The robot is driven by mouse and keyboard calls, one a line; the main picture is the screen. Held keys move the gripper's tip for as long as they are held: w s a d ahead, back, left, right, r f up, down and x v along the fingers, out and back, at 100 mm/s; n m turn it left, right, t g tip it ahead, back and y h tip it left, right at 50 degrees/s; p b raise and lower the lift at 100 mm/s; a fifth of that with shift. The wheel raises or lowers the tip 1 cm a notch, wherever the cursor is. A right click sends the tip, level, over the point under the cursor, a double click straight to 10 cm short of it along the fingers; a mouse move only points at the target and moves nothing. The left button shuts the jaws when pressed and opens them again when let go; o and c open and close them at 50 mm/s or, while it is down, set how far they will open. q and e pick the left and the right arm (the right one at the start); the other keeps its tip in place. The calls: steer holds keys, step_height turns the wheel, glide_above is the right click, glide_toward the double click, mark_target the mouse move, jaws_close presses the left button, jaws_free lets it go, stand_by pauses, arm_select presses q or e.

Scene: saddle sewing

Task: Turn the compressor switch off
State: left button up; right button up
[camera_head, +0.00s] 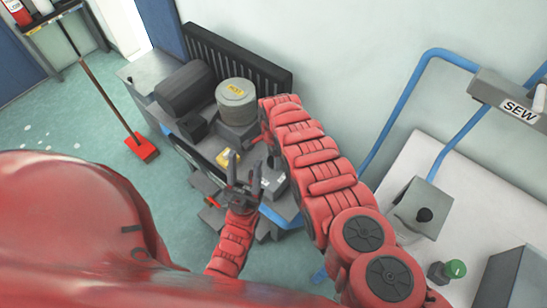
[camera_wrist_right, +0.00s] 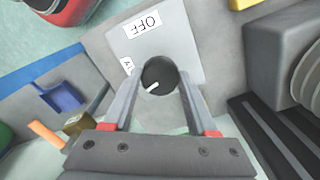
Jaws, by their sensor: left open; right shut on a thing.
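The switch is a round black knob (camera_wrist_right: 160,68) with a white pointer mark, on a light grey plate (camera_wrist_right: 188,38) in the right wrist view. The mark points to the lower left there. An OFF label (camera_wrist_right: 143,24) is above the knob, and a second label (camera_wrist_right: 127,66) at its left is mostly hidden by a finger. My right gripper (camera_wrist_right: 159,80) is shut on the knob, a finger on each side. In the head view, my right arm hides most of that gripper. A grey box (camera_head: 273,182) shows beside it. My left gripper (camera_head: 240,170) is open and empty, left of this box.
A grey cylinder labelled HOT (camera_head: 236,100) and a dark rounded tank (camera_head: 185,88) stand behind the grippers. A red broom (camera_head: 142,148) is on the floor at left. The floor at left is mostly clear.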

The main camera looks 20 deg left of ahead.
steer(key=n, duration=0.3)
steer(key=shift+n, duration=0.4)
steer(key=n, duration=0.3)
steer(key=shift+w+n+b, duration=0.1)
steer(key=shift+n+b, duration=0.2)
steer(key=shift+b, duration=0.1)
steer(key=n+b, duration=0.1)
steer(key=n, duration=0.2)
steer(key=shift+n, duration=0.3)
steer(key=shift+n+b, duration=0.85)
steer(key=shift+n, duration=0.95)
steer(key=o, duration=1.4)
steer(key=shift+c, duration=0.2)
steer(key=shift+r, duration=0.15)
